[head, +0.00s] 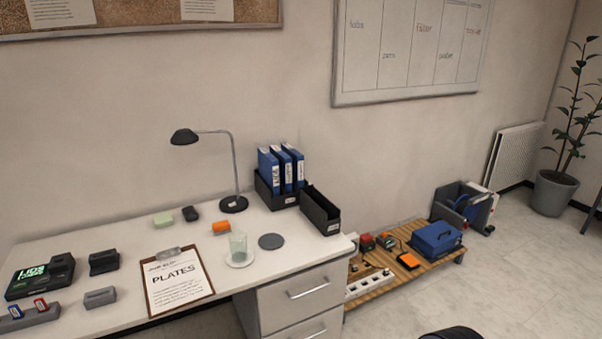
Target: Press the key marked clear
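A dark device (40,278) with a lit green display (32,272) sits at the left end of the white desk. It has dark raised blocks beside the display that may be keys. Their markings are too small to read, so I cannot tell which one is marked clear. Neither of my grippers is in view.
Near the device on the desk (215,258) are a black block (104,262), a grey block (100,297), a grey rack (32,317) with small coloured pieces, and a clipboard (177,280). A glass (238,246), lamp (234,204) and binders (281,168) stand further right.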

